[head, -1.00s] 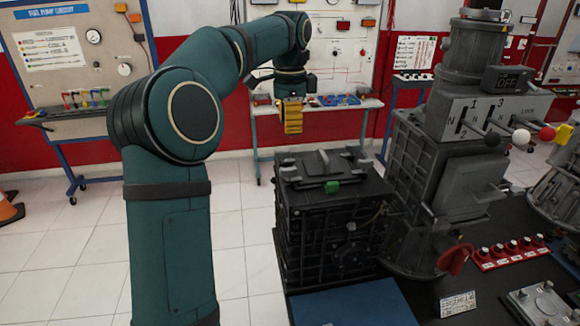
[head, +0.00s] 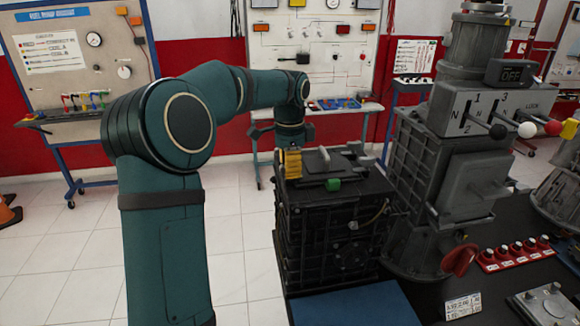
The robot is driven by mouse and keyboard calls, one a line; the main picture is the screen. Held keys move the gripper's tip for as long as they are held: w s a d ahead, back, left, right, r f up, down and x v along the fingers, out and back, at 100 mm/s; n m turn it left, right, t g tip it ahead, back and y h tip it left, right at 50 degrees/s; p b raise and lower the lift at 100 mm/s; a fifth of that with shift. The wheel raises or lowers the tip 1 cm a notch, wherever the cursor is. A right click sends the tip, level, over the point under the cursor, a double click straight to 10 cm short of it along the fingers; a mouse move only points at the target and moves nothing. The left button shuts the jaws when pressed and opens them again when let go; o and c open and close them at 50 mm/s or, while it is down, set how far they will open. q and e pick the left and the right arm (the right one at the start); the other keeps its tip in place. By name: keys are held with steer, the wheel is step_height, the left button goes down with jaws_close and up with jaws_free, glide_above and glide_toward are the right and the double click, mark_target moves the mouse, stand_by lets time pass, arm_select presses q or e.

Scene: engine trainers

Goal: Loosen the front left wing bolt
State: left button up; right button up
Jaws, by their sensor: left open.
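A black box (head: 330,235) with ribbed sides stands at the middle of the view, with a grey handle-like bar (head: 335,161) and a green part (head: 333,184) on its lid. My left gripper (head: 292,174) has yellow fingers pointing down at the lid's left edge. It is open. Its fingertips are at about lid height, and I cannot tell whether they touch anything. I cannot make out the front left wing bolt; the gripper covers that part of the lid. My right gripper is not in view.
A tall grey machine with levers (head: 485,128) stands close to the right of the box. A blue mat (head: 355,306) lies in front of the box, and a red switch strip (head: 515,254) is further right. Open tiled floor (head: 238,235) lies to the left.

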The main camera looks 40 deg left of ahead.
arm_select(q)
jaws_close()
stand_by(0.3)
steer(key=n+p, duration=0.2)
steer(key=n, duration=0.1)
steer(key=shift+r+n+p, duration=0.1)
steer(key=shift+n+p, duration=0.2)
steer(key=shift+p, duration=0.05)
steer(key=n+p, duration=0.2)
steer(key=n, duration=0.2)
steer(key=shift+a+n, duration=0.1)
steer(key=shift+n, duration=0.2)
steer(key=n+p, duration=0.2)
steer(key=n, duration=0.3)
steer(key=shift+a+p, duration=0.1)
steer(key=shift+p, duration=0.2)
steer(key=n+p, duration=0.1)
steer(key=n, duration=0.3)
steer(key=shift+s+n, duration=0.1)
steer(key=shift+n, duration=0.2)
steer(key=shift+f, duration=0.2)
